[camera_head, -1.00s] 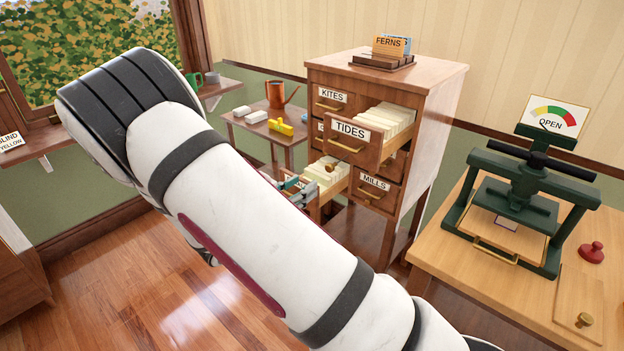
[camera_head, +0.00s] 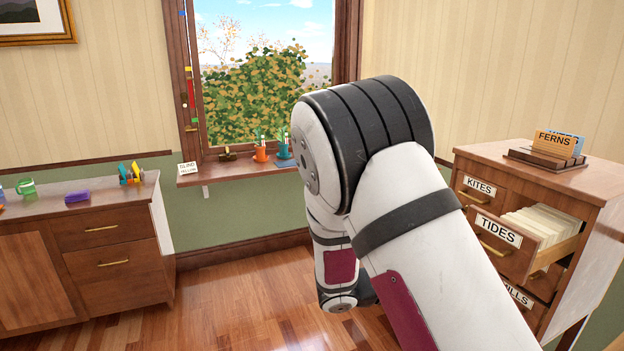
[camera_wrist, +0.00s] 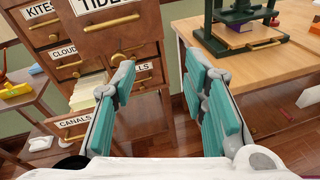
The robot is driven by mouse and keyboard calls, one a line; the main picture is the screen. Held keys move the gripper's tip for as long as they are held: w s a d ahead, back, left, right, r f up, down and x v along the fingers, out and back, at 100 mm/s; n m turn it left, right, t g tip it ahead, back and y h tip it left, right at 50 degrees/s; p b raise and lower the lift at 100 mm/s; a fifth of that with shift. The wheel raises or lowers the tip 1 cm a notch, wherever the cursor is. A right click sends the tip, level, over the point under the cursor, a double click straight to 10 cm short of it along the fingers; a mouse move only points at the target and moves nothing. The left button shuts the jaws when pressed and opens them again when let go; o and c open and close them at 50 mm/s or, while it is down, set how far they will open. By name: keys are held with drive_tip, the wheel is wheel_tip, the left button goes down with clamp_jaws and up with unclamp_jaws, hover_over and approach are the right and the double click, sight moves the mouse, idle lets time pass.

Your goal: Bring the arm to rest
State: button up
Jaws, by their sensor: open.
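My gripper (camera_wrist: 160,95) shows in the wrist view with its two teal-padded fingers spread apart and nothing between them. Beyond the fingers are the card cabinet and the wooden floor. In the head view my white arm covers the centre and lower right, bent at a black-banded joint, and the gripper is hidden behind it. The card cabinet (camera_head: 588,225) stands at the right with its TIDES drawer (camera_head: 500,250) pulled out and full of cards. In the wrist view the CANALS drawer (camera_wrist: 75,124) is also pulled out, close to the left finger.
A wooden table (camera_wrist: 268,72) with a green press (camera_wrist: 232,22) stands at the right in the wrist view. A small side table (camera_wrist: 22,105) stands at its left. In the head view a sideboard (camera_head: 112,262) stands left, and a window sill (camera_head: 232,173) holds small pots. Floor shows between them.

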drive_tip(key=s+r+m+g+y+p, duration=0.1)
drive_tip(key=s+r+m+g+y, duration=0.1)
drive_tip(key=s+r+m+y, duration=0.45)
drive_tip(key=s+r+m+g+y, duration=0.2)
drive_tip(key=s+m, duration=0.2)
drive_tip(key=s, duration=0.6)
drive_tip(key=s+a+r+m+t+y+p, duration=0.1)
drive_tip(key=s+a+r+m+t+y, duration=0.4)
drive_tip(key=s+a+r+m+y, duration=0.2)
drive_tip(key=s+a, duration=0.2)
drive_tip(key=s, duration=0.2)
drive_tip(key=shift+a, duration=0.4)
drive_tip(key=shift+s+r+m+y, duration=0.1)
drive_tip(key=shift+m+y, duration=0.15)
drive_tip(key=shift+c, duration=0.8)
